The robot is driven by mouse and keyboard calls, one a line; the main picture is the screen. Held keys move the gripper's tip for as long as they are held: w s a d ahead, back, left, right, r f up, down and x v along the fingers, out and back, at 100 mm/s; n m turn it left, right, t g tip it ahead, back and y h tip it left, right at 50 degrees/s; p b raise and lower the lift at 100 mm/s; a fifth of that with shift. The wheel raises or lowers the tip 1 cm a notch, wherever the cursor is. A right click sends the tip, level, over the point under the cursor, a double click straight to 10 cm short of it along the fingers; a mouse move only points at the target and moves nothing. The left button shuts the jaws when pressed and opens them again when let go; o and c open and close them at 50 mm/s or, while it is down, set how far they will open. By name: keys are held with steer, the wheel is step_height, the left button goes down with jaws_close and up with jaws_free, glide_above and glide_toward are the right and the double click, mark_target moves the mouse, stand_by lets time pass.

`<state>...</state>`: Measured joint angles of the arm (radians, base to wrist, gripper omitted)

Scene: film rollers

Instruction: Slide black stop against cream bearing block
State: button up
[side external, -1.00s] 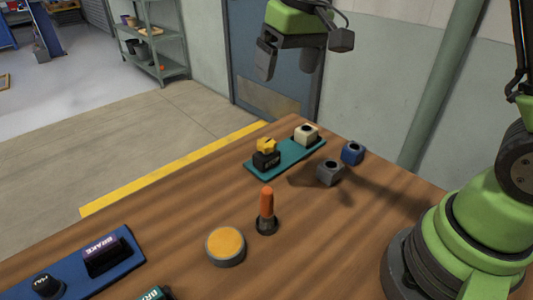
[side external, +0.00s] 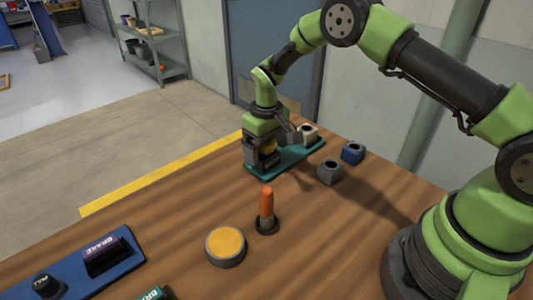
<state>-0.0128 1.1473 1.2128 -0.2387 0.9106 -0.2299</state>
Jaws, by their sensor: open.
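The teal plate (side external: 312,151) lies on the wooden table. The cream bearing block (side external: 309,132), with a dark bore in its top, stands at the plate's far right end, partly behind my gripper. My gripper (side external: 263,160) is low over the plate's near left end, pointing down, with its jaws open around the place of the black stop. The yellow top of the stop (side external: 268,147) shows between the gripper parts. The black body of the stop is mostly hidden, so contact with the fingers cannot be told. The stop and the cream block are apart.
A grey block (side external: 329,172) and a blue block (side external: 352,153) stand right of the plate. An orange-handled peg (side external: 266,208) and a yellow round button (side external: 225,245) stand in front. A blue panel (side external: 72,273) with a BRAKE switch lies at lower left.

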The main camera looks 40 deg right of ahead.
steer(key=shift+f, duration=1.15)
steer(key=c, duration=1.3)
steer(key=d, duration=0.4)
steer(key=shift+d, duration=0.35)
steer(key=o, duration=1.3)
steer(key=shift+r, duration=0.15)
step_height(320, 180, up, 10)
